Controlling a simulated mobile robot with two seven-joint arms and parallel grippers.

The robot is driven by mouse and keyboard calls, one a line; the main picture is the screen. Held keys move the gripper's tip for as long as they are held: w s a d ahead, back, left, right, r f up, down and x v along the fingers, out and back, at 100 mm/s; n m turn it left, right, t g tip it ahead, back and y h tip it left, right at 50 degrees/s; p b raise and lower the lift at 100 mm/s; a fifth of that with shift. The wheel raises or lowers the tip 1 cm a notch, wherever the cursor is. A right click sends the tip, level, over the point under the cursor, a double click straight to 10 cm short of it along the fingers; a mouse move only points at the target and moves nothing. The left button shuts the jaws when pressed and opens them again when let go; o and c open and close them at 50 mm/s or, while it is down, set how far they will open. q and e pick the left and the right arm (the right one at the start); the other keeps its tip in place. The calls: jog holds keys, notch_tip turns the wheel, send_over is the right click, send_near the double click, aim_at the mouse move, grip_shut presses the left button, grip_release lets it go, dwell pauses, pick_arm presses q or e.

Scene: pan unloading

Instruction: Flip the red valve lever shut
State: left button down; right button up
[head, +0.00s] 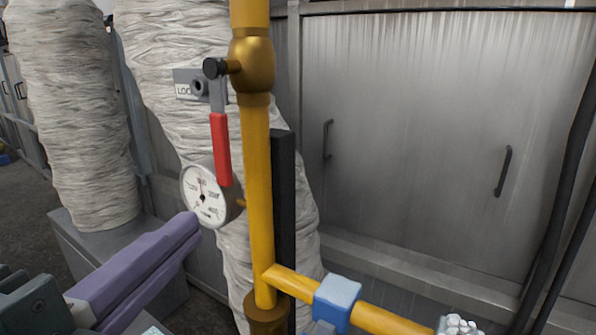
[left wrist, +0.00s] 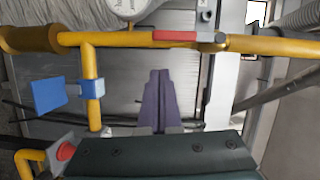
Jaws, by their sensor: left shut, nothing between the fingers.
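The red valve lever (head: 221,150) hangs straight down beside the vertical yellow pipe (head: 258,190), roughly parallel to it. Its grey upper end meets the brass valve body (head: 252,62). In the left wrist view the red lever (left wrist: 175,36) lies along the yellow pipe (left wrist: 115,39), which runs across the picture. My left gripper (head: 190,228) has purple fingers, shut and empty, below and left of the lever's lower end, apart from it in the picture. In the left wrist view the closed fingers (left wrist: 159,76) point towards the pipe, below the lever. My right gripper is not in view.
A round pressure gauge (head: 207,195) sits just left of the pipe, below the lever. A grey lock plate (head: 187,83) is behind the lever's top. A yellow branch pipe (head: 385,321) with a blue fitting (head: 338,297) runs lower right. Wrapped columns (head: 75,110) stand left.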

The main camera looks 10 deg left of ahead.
aim_at(226, 173)
pick_arm(q)
jog(key=shift+s+d+r+m+t+h, duration=0.2)
jog(key=shift+d+r+m+h, duration=0.15)
jog(key=shift+d+m, duration=0.2)
jog(key=shift+s+d+r+m+t+h, duration=0.1)
jog(key=shift+s+d+r+m+h, duration=0.1)
jog(key=shift+d+m+h, duration=0.25)
jog(key=shift+d, duration=0.1)
jog(key=w+p, duration=0.1)
jog(key=w, duration=0.2)
jog(key=w+a+p, duration=0.1)
jog(key=w+p, duration=0.1)
jog(key=w, duration=0.2)
jog(key=w+a+p, duration=0.1)
jog(key=w, duration=0.3)
jog(key=shift+w+a+p, duration=0.2)
jog(key=shift+a+p, duration=0.1)
jog(key=shift+a, duration=0.1)
jog(key=shift+a+f, duration=0.1)
